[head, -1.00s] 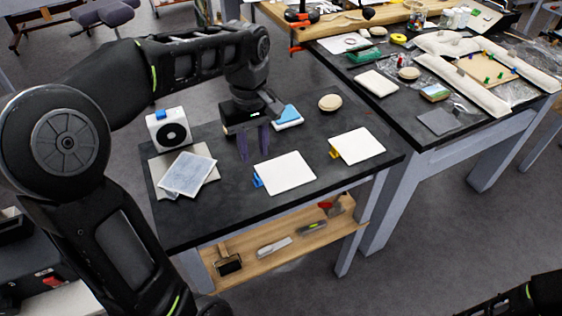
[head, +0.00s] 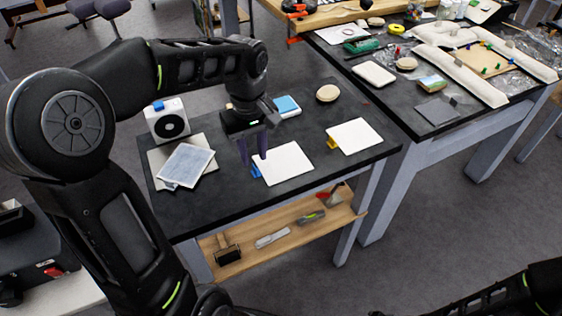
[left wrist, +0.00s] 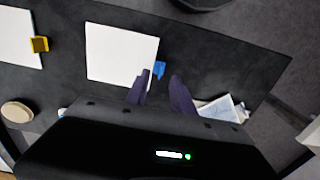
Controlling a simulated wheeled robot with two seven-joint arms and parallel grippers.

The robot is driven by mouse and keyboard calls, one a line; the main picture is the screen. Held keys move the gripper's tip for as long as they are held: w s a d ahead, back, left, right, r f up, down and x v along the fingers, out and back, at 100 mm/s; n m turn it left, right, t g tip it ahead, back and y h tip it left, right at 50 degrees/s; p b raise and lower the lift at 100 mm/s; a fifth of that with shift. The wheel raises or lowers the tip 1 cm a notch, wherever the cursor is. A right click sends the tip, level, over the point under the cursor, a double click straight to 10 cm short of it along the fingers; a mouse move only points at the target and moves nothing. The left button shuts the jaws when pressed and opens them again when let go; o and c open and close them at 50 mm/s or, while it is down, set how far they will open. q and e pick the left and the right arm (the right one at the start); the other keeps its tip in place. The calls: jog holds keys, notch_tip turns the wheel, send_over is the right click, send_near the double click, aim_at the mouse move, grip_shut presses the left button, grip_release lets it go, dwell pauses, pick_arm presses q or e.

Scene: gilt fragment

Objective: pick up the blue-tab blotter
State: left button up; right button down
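The blue-tab blotter (head: 284,164) is a white square sheet lying flat near the front of the dark table, with a blue tab (head: 255,171) on its left edge. In the left wrist view the blotter (left wrist: 121,54) and its blue tab (left wrist: 159,69) show clearly. My left gripper (head: 252,160) is open and empty, its fingers above the tab end of the blotter. In the left wrist view its two fingertips (left wrist: 160,80) are on either side of the tab's line, apart from it. A yellow-tab blotter (head: 354,136) lies to the right. My right gripper is not seen.
A round beige pad (head: 327,93), a blue-and-white pad (head: 287,106) and a white box with a black disc (head: 167,121) stand toward the back. Layered sheets (head: 187,166) lie at left. A wooden shelf (head: 290,232) holds tools below. The front table strip is clear.

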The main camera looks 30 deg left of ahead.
aim_at(254, 167)
pick_arm(q)
notch_tip(254, 167, down, 4)
jog(key=shift+r, duration=0.15)
jog(key=shift+c, duration=0.3)
grip_shut()
dwell(0.4)
